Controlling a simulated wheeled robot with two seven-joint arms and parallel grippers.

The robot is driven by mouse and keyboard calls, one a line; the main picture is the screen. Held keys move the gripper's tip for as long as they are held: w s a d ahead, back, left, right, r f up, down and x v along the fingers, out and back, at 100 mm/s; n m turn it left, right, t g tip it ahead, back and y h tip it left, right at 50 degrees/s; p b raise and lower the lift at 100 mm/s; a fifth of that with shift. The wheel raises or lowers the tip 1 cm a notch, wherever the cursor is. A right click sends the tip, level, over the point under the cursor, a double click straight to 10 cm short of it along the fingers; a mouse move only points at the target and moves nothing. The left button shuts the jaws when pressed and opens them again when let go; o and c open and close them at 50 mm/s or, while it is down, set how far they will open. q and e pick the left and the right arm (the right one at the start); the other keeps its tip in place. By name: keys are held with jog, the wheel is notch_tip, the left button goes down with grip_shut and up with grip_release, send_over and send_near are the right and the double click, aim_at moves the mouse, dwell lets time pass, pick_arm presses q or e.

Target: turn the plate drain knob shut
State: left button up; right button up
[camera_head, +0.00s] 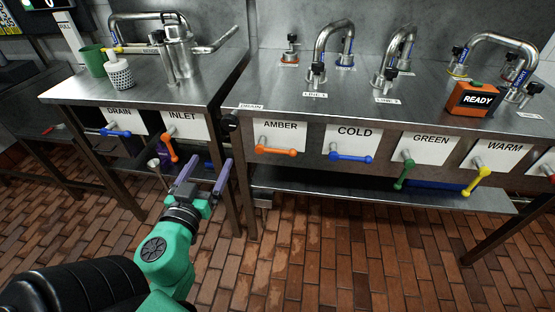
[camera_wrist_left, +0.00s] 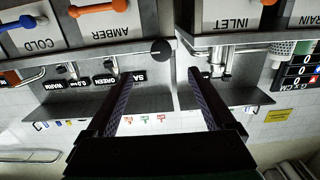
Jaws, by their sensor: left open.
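A round black knob (camera_head: 229,122) sits at the left end of the right-hand counter, below a small DRAIN label (camera_head: 250,107). Its setting cannot be made out. The knob also shows in the left wrist view (camera_wrist_left: 162,50), centred just beyond the fingertips. My left gripper (camera_head: 207,165) is open and empty, below and left of the knob in the head view and apart from it. A second DRAIN plate (camera_head: 122,121) on the left counter has a blue lever (camera_head: 115,132). My right gripper is not in view.
An orange lever (camera_head: 169,149) sticks out under the INLET plate. AMBER (camera_head: 275,150), COLD (camera_head: 351,157), GREEN (camera_head: 403,170) and WARM (camera_head: 476,182) levers line the right counter's front. A lower shelf (camera_head: 380,190) runs beneath. Brick floor is clear in front.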

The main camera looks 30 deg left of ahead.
pick_arm(q)
jog(key=r, duration=0.1)
jog(key=p, duration=0.5)
send_near(228, 124)
jog(key=p+x, duration=0.2)
jog(key=x, duration=0.7)
jog(key=shift+w+a, duration=0.1)
jog(key=shift+w, duration=0.15)
jog(key=c, duration=1.4)
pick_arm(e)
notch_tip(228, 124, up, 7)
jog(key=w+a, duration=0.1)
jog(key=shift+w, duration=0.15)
